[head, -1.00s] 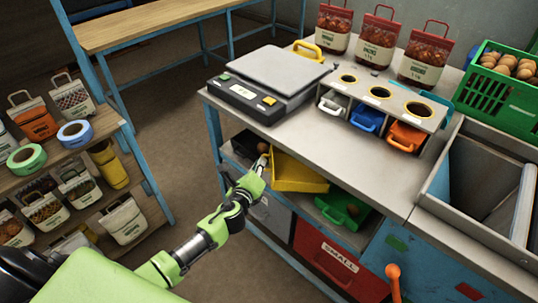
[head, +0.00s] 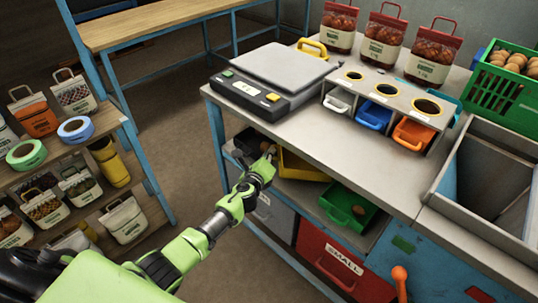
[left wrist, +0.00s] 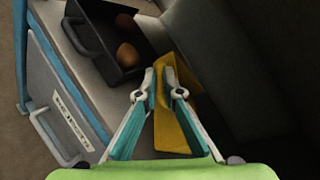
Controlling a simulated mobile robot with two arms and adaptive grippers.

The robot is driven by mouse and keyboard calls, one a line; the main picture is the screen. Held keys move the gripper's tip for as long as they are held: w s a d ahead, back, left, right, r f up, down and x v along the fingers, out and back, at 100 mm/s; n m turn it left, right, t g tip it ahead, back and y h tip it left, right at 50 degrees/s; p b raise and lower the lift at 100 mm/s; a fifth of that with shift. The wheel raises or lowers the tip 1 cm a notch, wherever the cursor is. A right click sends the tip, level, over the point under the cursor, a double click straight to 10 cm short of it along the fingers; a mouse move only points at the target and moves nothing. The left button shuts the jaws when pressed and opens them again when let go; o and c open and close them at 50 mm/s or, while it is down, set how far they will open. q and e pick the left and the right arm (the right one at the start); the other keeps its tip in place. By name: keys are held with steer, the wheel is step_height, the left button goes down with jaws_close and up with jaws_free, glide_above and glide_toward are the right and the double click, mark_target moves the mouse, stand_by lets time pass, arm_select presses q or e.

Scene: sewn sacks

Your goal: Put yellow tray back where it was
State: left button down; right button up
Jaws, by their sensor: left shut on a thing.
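The yellow tray (head: 302,167) is partly inside the shelf under the worktop, between the dark tray and the green tray. My left gripper (head: 270,158) is at its front left edge and hides part of it. In the left wrist view, the fingers of my left gripper (left wrist: 164,84) are shut on the wall of the yellow tray (left wrist: 172,128). The far part of the tray lies in shadow under the worktop. My right gripper is not in view.
A dark tray (left wrist: 97,52) with roundish items stands left of the yellow one. A green tray (head: 347,207) is to the right on the same shelf (head: 300,190). The worktop (head: 300,125) overhangs them, with a scale (head: 262,92) on top. Drawers are below.

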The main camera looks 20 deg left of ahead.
arm_select(q)
steer(key=shift+f, duration=0.15)
steer(key=c, duration=2.2)
jaws_free()
